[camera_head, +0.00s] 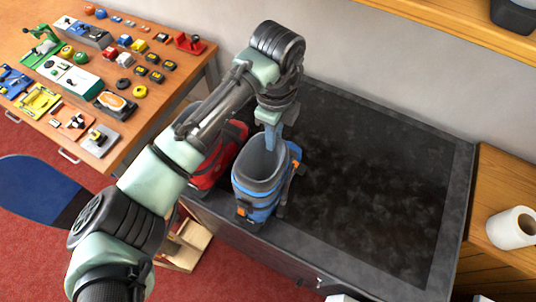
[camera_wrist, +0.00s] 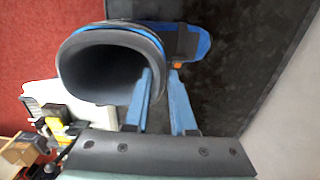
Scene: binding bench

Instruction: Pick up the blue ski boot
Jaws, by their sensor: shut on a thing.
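The blue ski boot (camera_head: 258,192) stands upright near the front left edge of the dark bench top, its open cuff facing up. In the wrist view the boot (camera_wrist: 190,42) shows its round dark opening at the left and its blue toe at the upper right. My gripper (camera_head: 273,138) reaches down to the boot's cuff. In the wrist view my gripper's two blue fingers (camera_wrist: 162,90) straddle the cuff wall, one inside the opening and one outside, shut on it. I cannot tell whether the boot is lifted off the bench.
A red ski boot (camera_head: 222,155) stands close behind and left of the blue one, partly hidden by my arm. The dark bench top (camera_head: 370,180) is clear to the right. A wooden table (camera_head: 150,45) with bindings stands at left. A white roll (camera_head: 512,228) sits at far right.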

